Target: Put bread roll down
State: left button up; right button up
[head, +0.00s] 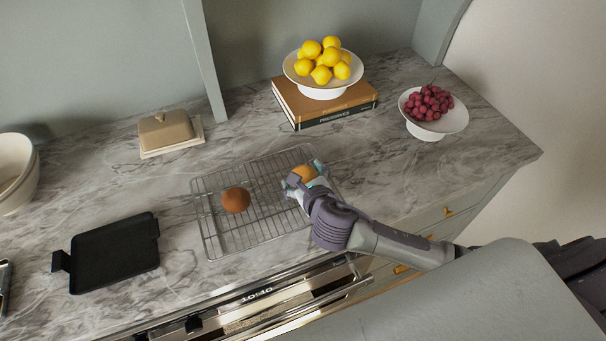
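A bread roll (304,174), golden brown, is at the fingertips of my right gripper (299,178), over the right part of a wire cooling rack (270,227). The fingers lie around the roll and partly hide it. I cannot tell whether the roll touches the rack wires. A second, darker brown roll (236,200) sits on the left part of the rack, apart from the gripper. My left gripper is not in view.
A black tray (115,253) lies left of the rack. A butter dish (167,131) stands behind, and books (334,108) carry a bowl of lemons (322,72). A grape bowl (440,119) stands at right. The oven front (270,303) lies below the counter's front edge.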

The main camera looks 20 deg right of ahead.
dwell(0.3)
jog(key=shift+s+r, duration=0.15)
jog(key=shift+r, duration=0.05)
jog(key=b+v, duration=0.1)
jog(key=v, duration=1)
jog(key=shift+s+a+r, duration=0.1)
jog(key=shift+s, duration=0.25)
jog(key=shift+s, duration=0.1)
